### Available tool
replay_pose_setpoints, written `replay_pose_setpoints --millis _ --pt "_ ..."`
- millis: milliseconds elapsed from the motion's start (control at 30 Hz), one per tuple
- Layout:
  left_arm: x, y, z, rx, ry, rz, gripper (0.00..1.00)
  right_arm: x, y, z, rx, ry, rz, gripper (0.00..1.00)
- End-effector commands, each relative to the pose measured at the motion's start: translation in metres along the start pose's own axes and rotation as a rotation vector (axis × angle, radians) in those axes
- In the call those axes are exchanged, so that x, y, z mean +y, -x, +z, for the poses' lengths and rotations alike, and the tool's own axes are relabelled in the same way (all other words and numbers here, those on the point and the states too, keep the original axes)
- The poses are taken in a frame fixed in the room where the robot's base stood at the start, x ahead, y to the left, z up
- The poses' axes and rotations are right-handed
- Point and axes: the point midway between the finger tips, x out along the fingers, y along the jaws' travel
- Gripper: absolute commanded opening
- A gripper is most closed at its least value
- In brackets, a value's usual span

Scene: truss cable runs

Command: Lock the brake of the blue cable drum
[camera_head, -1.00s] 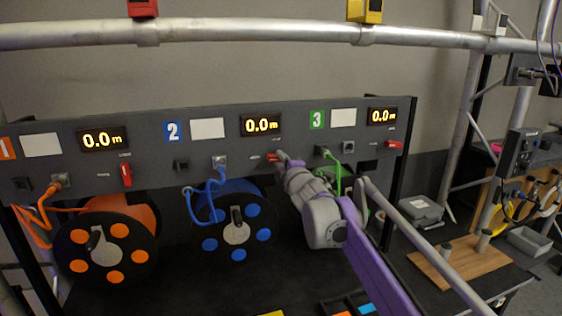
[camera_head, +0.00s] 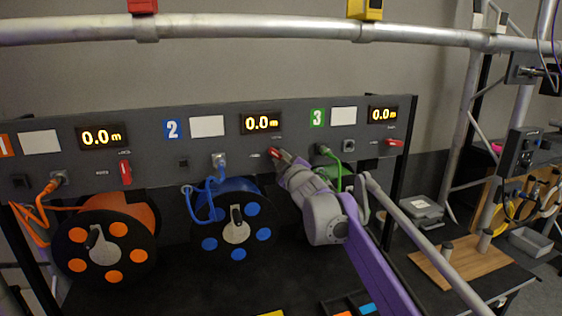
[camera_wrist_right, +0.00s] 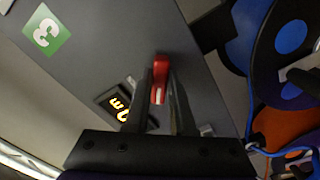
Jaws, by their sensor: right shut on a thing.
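The blue cable drum (camera_head: 253,239) hangs below panel section 2, with a black rim, blue discs and a blue cable (camera_head: 205,193) plugged in above it. Its red brake lever (camera_head: 273,153) is at the right of section 2, partly hidden by my gripper. My right gripper (camera_head: 279,155) is shut on this lever. In the right wrist view the red lever (camera_wrist_right: 160,72) sits between the two dark fingers (camera_wrist_right: 160,92). The lever's exact angle is hard to tell. My left gripper is not in view.
The orange drum (camera_head: 139,218) is at the left; its red lever (camera_head: 125,172) points upright. The red lever of section 3 (camera_head: 393,143) lies sideways. A green cable (camera_head: 338,168) is close beside my right gripper. A metal rail (camera_head: 420,245) runs at the right.

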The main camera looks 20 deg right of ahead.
Motion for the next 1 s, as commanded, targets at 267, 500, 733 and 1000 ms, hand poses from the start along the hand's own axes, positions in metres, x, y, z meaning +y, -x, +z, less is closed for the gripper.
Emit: replay_pose_setpoints --millis 267,500,733,1000 --pt "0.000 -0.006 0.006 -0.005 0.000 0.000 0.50 -0.001 0.000 0.000 0.001 -0.261 0.000 0.00" --pt "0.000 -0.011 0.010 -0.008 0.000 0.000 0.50 -0.001 0.000 0.000 0.001 -0.488 0.000 0.00" --pt "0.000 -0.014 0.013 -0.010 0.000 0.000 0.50 -0.001 0.000 0.000 0.001 -0.679 0.000 0.00" --pt "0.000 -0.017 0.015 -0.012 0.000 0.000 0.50 0.000 0.000 0.000 0.000 -0.834 0.000 0.00"
